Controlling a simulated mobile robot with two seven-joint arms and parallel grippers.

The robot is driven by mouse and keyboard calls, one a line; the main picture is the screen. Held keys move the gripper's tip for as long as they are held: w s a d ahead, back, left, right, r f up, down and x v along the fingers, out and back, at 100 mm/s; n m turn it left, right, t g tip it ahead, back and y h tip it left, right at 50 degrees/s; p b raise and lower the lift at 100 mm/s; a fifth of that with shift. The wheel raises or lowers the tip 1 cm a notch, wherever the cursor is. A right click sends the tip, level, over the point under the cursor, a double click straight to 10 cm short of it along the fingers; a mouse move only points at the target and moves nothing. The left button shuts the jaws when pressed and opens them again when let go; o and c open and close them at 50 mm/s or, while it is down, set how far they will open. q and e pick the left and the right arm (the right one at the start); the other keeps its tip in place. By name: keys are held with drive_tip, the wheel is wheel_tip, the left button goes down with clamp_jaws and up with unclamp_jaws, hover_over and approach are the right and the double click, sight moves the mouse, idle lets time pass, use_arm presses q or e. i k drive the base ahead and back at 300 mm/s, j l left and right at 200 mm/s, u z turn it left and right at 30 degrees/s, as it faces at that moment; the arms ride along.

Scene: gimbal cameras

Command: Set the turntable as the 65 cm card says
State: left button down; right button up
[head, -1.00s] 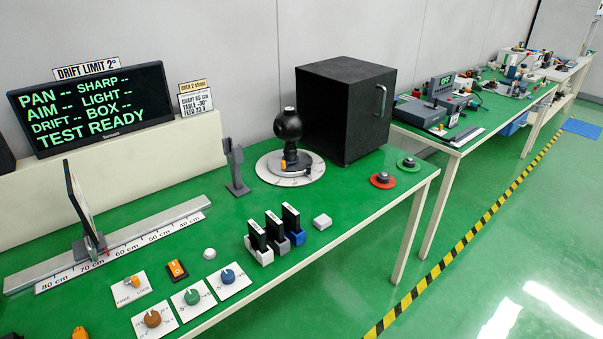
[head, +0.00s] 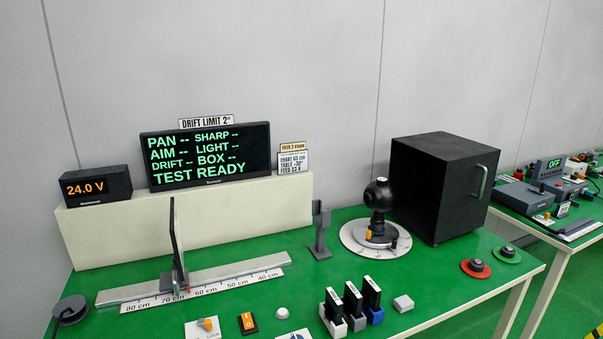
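The turntable (head: 354,241) is a pale round plate with marks on its rim, on the green table left of the black box. Neither gripper shows.
A display (head: 95,187) reads 24.0 V. The screen (head: 206,155) says TEST READY with blank readings. A black box (head: 433,190), a grey post (head: 320,232), several upright modules (head: 352,307), a red button (head: 475,267) and a green button (head: 506,254) stand around.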

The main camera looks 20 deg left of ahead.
sight(391, 237)
drive_tip(key=l+u, duration=0.1)
drive_tip(key=u, duration=0.25)
drive_tip(key=i+l+u, duration=0.1)
drive_tip(key=u, duration=0.25)
drive_tip(key=l+u, duration=0.1)
drive_tip(key=u, duration=0.25)
drive_tip(key=l+u, duration=0.25)
drive_tip(key=l, duration=0.15)
drive_tip(key=l+u, duration=0.3)
drive_tip(key=l, duration=0.15)
drive_tip(key=l+u, duration=0.15)
drive_tip(key=l, duration=0.75)
